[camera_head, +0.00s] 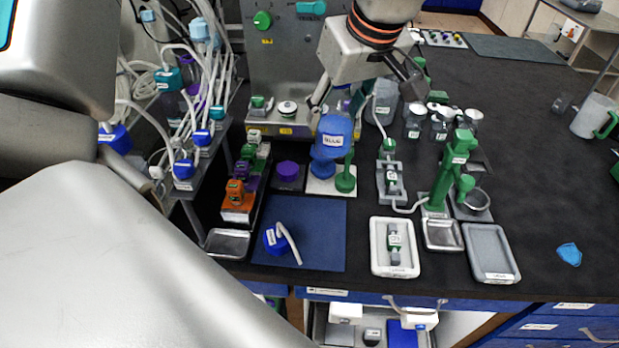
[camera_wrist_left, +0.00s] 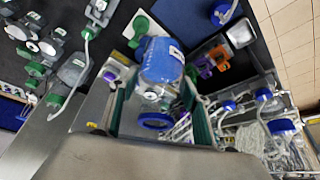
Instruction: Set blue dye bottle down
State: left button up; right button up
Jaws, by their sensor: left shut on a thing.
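The blue dye bottle (camera_head: 333,130), with a "BLUE" label, is in my left gripper (camera_head: 340,108) over the back of the bench. In the left wrist view the bottle (camera_wrist_left: 160,62) sits between the two green-padded fingers of the gripper (camera_wrist_left: 159,82), which are shut on it. In the head view, its lower end overlaps a blue round part just above a white square pad (camera_head: 318,187). I cannot tell whether it touches the pad. A green-capped item (camera_head: 345,180) stands on the pad's right side. My right gripper is not in view.
A dark blue mat (camera_head: 325,230) lies in front, bearing a blue cap with a tube (camera_head: 275,240). A purple-capped item (camera_head: 288,170) is left of the pad. A rack of coloured blocks (camera_head: 238,195) and a green stand (camera_head: 440,185) flank the area. The bench's right side is mostly clear.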

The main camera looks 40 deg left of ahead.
pick_arm(q)
jog(key=n, duration=0.2)
jog(key=shift+s+r+n+g, duration=0.2)
jog(key=shift+n+g, duration=0.1)
jog(key=shift+g, duration=0.1)
jog(key=shift+s+r+n+g+y+b, duration=0.2)
jog(key=shift+n+g, duration=0.1)
jog(key=shift+n, duration=0.3)
jog(key=shift+s+r+n+g+y+b, duration=0.15)
jog(key=shift+n+g, duration=0.15)
jog(key=shift+n, duration=0.3)
notch_tip(320, 180, down, 20)
jog(key=b, duration=0.3)
jog(key=shift+s+r, duration=0.1)
jog(key=shift+r, duration=0.05)
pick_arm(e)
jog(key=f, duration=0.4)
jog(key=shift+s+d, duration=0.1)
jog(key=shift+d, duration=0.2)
pick_arm(q)
jog(key=o, duration=1.4)
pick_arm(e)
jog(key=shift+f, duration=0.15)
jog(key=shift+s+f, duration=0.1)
